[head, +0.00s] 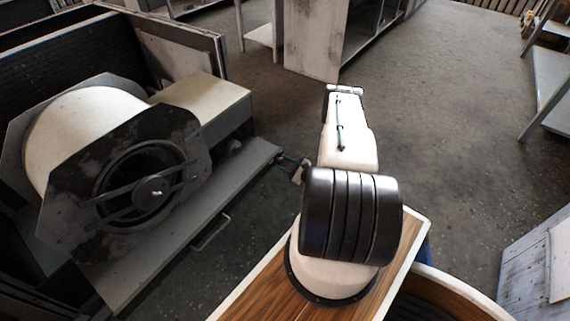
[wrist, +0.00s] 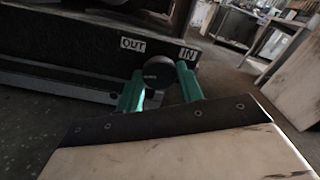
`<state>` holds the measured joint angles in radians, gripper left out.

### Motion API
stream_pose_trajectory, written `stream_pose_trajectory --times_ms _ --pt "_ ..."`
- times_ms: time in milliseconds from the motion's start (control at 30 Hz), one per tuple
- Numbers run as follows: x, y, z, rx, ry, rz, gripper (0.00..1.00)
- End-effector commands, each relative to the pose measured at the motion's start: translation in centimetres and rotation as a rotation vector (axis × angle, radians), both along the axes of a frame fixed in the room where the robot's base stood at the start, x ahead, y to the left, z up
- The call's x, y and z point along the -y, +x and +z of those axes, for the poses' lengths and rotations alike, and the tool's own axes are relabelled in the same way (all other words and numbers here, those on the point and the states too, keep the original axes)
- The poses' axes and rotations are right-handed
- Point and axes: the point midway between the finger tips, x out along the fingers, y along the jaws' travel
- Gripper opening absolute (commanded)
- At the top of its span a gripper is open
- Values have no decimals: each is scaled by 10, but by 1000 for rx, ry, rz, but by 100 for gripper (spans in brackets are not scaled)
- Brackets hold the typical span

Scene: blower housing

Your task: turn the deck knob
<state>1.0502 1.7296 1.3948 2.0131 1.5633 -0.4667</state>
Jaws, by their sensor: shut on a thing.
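The deck knob (wrist: 157,70) is a dark round disc in the wrist view, in front of a dark panel with white OUT and IN labels. My gripper (wrist: 160,78) has one green finger on each side of it and is shut on it. In the head view my gripper (head: 285,161) is small, at the right end of the grey deck (head: 205,235). The knob cannot be made out between the fingers there.
A blower housing (head: 75,130) with a cream drum and a dark round inlet stands on the left. A cream-topped box (head: 205,103) is beside it. A bar handle (head: 212,233) sticks out from the deck's front. Open floor (head: 430,120) lies to the right.

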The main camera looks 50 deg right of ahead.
Motion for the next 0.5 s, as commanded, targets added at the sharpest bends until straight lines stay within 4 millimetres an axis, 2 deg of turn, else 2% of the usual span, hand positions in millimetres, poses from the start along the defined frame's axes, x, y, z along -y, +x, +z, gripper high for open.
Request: stream_pose_trajectory --times_ms 500 --pt "1 0 0 39 -487 -1 14"
